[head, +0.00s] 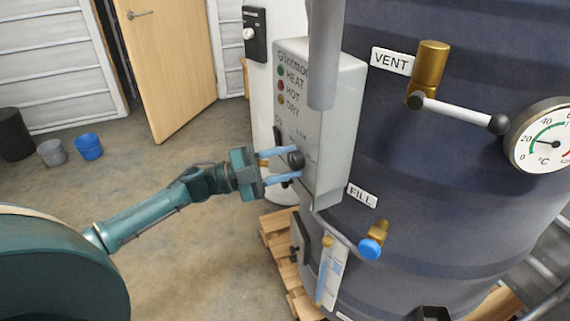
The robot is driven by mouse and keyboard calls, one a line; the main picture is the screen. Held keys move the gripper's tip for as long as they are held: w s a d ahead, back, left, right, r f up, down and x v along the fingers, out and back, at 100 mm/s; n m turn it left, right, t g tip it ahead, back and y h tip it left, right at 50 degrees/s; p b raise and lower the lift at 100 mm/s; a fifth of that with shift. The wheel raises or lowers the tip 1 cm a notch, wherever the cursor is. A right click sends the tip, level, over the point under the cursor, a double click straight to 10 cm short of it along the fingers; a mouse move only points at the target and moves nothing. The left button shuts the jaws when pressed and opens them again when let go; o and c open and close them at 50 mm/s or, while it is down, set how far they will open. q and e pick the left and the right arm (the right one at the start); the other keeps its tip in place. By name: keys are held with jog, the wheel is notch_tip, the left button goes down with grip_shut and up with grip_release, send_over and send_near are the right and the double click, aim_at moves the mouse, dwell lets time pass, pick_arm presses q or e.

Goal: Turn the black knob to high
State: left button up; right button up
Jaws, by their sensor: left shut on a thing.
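The black knob (296,160) sticks out from the front face of the grey control box (345,110) on the dark blue tank. My left gripper (283,166) comes in from the left, level with the knob, with its two blue fingers shut on it. The scale around the knob is too small to read, and the fingers partly cover it, so I cannot tell its setting. The HEAT, HOT and DRY lamps (281,85) sit above it on the same face. My right gripper is not in view.
A vent valve with a white lever (455,110), a temperature dial (545,138) and a blue-handled fill valve (371,248) stick out from the tank (440,210). A grey vertical pipe (325,50) hangs before the box. Buckets (88,147) stand by the open door; the floor between is clear.

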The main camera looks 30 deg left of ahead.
pick_arm(q)
jog(key=m+g, duration=0.1)
jog(key=m, duration=0.3)
jog(key=shift+r+g+y, duration=0.15)
jog(key=shift+g+y, duration=0.15)
jog(key=shift+g, duration=0.1)
jog(key=m+y, duration=0.1)
jog(key=m, duration=0.1)
jog(key=shift+m+p, duration=0.3)
jog(key=m+g+y, duration=0.1)
jog(key=m, duration=0.2)
jog(key=shift+r+p, duration=0.15)
jog(key=shift+p, duration=0.25)
jog(key=shift+m+y, duration=0.4)
jog(key=shift+m, duration=0.3)
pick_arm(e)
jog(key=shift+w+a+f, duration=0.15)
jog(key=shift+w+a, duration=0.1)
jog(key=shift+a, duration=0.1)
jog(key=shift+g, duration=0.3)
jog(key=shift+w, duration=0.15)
pick_arm(q)
jog(key=o, duration=1)
